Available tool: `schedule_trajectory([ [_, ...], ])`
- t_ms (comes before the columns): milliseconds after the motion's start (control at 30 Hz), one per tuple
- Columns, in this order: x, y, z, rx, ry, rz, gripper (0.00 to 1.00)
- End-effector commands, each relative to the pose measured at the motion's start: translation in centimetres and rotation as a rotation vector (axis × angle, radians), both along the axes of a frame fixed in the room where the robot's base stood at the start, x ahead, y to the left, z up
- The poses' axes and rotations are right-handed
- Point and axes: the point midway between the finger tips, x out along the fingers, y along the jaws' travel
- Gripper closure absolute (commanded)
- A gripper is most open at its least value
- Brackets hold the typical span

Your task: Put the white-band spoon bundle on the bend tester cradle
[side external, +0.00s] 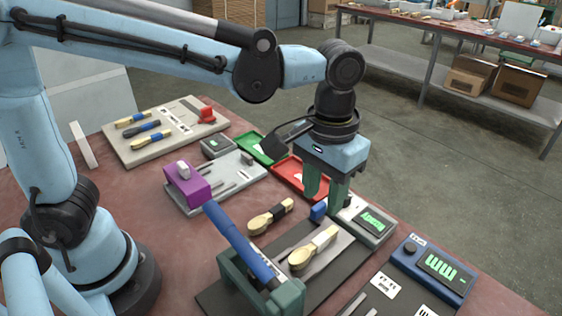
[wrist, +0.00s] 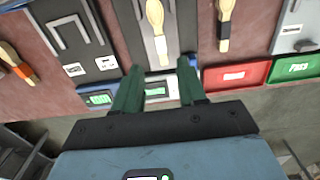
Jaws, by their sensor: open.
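The white-band spoon bundle (side external: 313,248) is pale wood and lies along the dark plate of a station with a green frame and a blue lever. In the wrist view the bundle (wrist: 155,22) shows a white band near its handle end, pointing toward my gripper. My gripper (side external: 325,195) is open and empty, above the display end of that station; in the wrist view its green fingers (wrist: 160,68) are apart, short of the bundle. The pictures carry no readable label for the bend tester cradle; I cannot tell for certain which station it is.
A black-band bundle (side external: 270,215) lies on the table beside the plate. A blue display unit (side external: 433,267) is at the right. A red tray (side external: 292,172) and green tray (side external: 255,146) lie behind. Several bundles lie on a board (side external: 170,148).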

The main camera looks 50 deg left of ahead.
Motion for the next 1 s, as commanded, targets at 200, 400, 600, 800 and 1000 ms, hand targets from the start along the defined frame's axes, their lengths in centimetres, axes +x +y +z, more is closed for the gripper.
schedule_trajectory([
  [200,0.0,1.0,0.9,-0.011,-0.021,0.003,0.59],
  [400,-0.2,6.0,1.3,-0.062,-0.162,0.011,0.59],
  [600,-1.2,11.9,0.9,-0.074,-0.367,0.01,0.59],
  [800,-2.4,16.2,0.0,-0.035,-0.537,0.007,0.59],
  [1000,-3.0,17.9,-0.6,-0.003,-0.615,0.002,0.59],
])
